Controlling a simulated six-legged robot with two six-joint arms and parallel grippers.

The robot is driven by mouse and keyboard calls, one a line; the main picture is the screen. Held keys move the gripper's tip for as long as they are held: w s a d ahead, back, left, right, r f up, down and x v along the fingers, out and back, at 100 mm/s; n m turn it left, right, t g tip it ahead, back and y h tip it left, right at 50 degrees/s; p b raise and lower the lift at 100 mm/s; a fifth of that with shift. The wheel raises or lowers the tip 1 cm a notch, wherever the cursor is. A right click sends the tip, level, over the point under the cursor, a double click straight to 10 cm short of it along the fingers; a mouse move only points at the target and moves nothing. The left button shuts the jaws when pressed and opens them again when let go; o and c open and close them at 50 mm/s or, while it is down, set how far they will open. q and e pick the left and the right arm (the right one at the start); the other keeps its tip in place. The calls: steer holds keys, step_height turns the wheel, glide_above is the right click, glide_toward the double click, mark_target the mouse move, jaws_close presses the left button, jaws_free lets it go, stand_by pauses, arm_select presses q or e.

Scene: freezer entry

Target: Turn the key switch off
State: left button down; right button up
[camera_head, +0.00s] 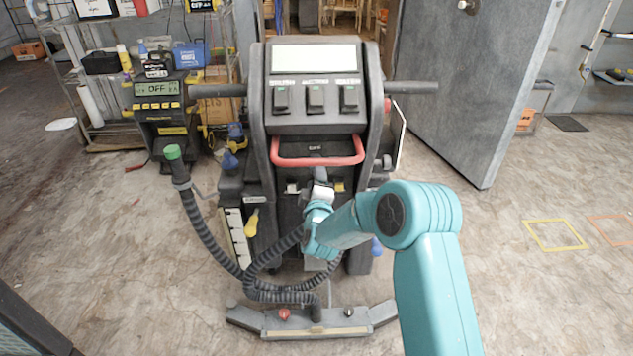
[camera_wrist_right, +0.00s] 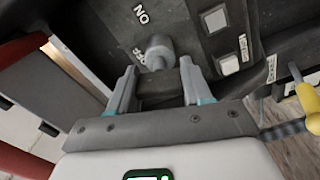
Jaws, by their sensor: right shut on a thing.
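The key switch (camera_wrist_right: 158,47) is a small grey round knob on the dark panel of the machine (camera_head: 315,117), seen in the right wrist view. An "ON" label (camera_wrist_right: 141,15) reads upside down above it, and a partly hidden label is at its left. My right gripper (camera_wrist_right: 158,72) is shut on the key switch, its fingers on either side of a dark part at the knob's near end. In the head view my right gripper (camera_head: 321,185) is at the machine's front, below the red handle (camera_head: 317,161); the key switch is hidden there. My left gripper is not in view.
A grey ribbed hose (camera_head: 205,232) loops along the machine's left side. A box with an "OFF" display (camera_head: 158,100) and a cluttered shelf stand at the left. A grey door (camera_head: 465,75) is at the right. The floor at the right is mostly clear.

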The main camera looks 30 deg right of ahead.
steer(key=shift+n, duration=1.7)
steer(key=o, duration=1.1)
steer(key=shift+c, duration=0.2)
steer(key=v, duration=1.6)
steer(key=shift+s+a+f, duration=0.1)
steer(key=shift+s+f, duration=0.05)
